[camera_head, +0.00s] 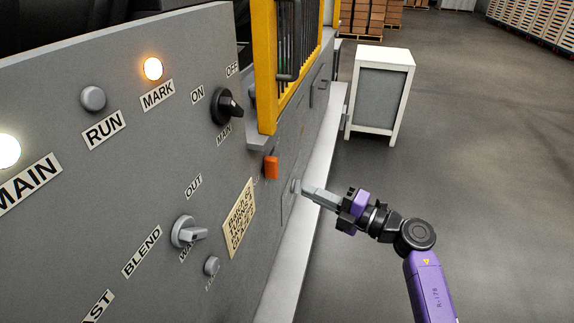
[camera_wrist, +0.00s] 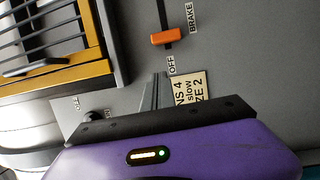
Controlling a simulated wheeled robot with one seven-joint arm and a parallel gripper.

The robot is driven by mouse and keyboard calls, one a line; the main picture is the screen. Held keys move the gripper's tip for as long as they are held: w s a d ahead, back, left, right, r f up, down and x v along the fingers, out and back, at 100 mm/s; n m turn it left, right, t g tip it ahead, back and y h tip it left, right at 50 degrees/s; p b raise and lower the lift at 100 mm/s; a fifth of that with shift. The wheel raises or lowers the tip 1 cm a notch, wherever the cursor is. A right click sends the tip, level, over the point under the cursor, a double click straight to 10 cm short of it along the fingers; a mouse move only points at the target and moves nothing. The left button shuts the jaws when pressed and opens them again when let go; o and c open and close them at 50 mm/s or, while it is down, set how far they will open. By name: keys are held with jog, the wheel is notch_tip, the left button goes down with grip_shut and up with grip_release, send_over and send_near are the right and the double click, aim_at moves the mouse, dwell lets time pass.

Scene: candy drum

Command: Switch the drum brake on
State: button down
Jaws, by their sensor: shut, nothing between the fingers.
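The drum brake is an orange handle (camera_head: 271,167) on the grey panel, below the yellow guard. In the wrist view the orange handle (camera_wrist: 168,37) sits on a dark slot that runs up past the frame's top edge. An OFF label (camera_wrist: 172,65) is close by the handle, and a BRAKE label (camera_wrist: 191,17) is beside the slot. No ON label for the brake is readable. My gripper (camera_head: 305,190) is shut and empty, right of and below the handle in the head view, apart from it. Its fingers (camera_wrist: 155,92) point towards the panel near the OFF label.
A yellow guard frame (camera_head: 263,70) with dark bars juts out above the handle. A black rotary knob (camera_head: 227,106), a grey blend knob (camera_head: 188,232) and a paper note (camera_head: 238,218) are on the panel. A white-framed cabinet (camera_head: 380,93) stands behind; the floor at right is clear.

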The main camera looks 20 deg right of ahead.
aim_at(271, 168)
jog(key=shift+s+a+f+g, duration=0.15)
jog(key=shift+a+f+g, duration=0.1)
jog(key=shift+f, duration=0.2)
jog(key=shift+s+a+f+g, duration=0.1)
jog(key=shift+f+g, duration=0.15)
jog(key=shift+f, duration=0.2)
jog(key=x, duration=1)
jog(key=shift+a+r, duration=0.15)
jog(key=shift+a, duration=0.1)
jog(key=shift+w+d, duration=0.95)
jog(key=shift+w, duration=0.05)
jog(key=shift+w+d, duration=0.35)
jog(key=shift+w, duration=0.2)
